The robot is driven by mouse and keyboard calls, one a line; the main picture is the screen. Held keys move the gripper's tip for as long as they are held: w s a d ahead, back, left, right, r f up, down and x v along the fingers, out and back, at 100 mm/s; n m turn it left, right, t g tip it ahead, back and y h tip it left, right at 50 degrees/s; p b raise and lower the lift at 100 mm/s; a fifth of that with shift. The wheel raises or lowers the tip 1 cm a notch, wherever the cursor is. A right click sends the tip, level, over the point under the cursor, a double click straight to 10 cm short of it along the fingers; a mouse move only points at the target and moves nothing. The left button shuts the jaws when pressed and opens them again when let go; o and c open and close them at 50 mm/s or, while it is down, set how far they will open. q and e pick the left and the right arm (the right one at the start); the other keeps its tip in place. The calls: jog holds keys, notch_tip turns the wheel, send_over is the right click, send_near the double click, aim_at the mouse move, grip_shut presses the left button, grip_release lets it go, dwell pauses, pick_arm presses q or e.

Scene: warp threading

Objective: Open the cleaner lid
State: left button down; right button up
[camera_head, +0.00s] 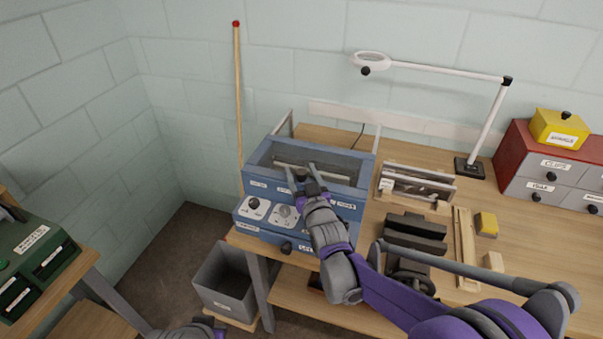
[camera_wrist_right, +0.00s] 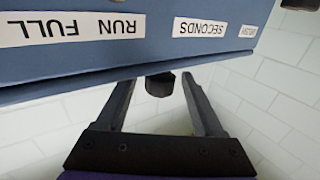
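The blue cleaner (camera_head: 353,206) stands at the left end of the wooden bench, with dials and labels on its front. Its top is a blue frame around a grey recess; I cannot tell whether a clear lid covers it. My right gripper (camera_head: 301,176) is over the front of this top. In the right wrist view, its two fingers (camera_wrist_right: 160,92) are spread apart. A dark knob (camera_wrist_right: 159,85) shows between them without clear contact, beside the edge of a labelled blue panel (camera_wrist_right: 160,50). Part of my left arm shows at the bottom edge of the head view; its fingers are hidden.
Right of the cleaner are a wooden rack (camera_head: 417,184), dark blocks (camera_head: 415,230) and a yellow block (camera_head: 486,224). A magnifier lamp (camera_head: 468,168) and red drawer cabinet (camera_head: 520,150) stand farther right.

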grip_shut()
dwell(1.2)
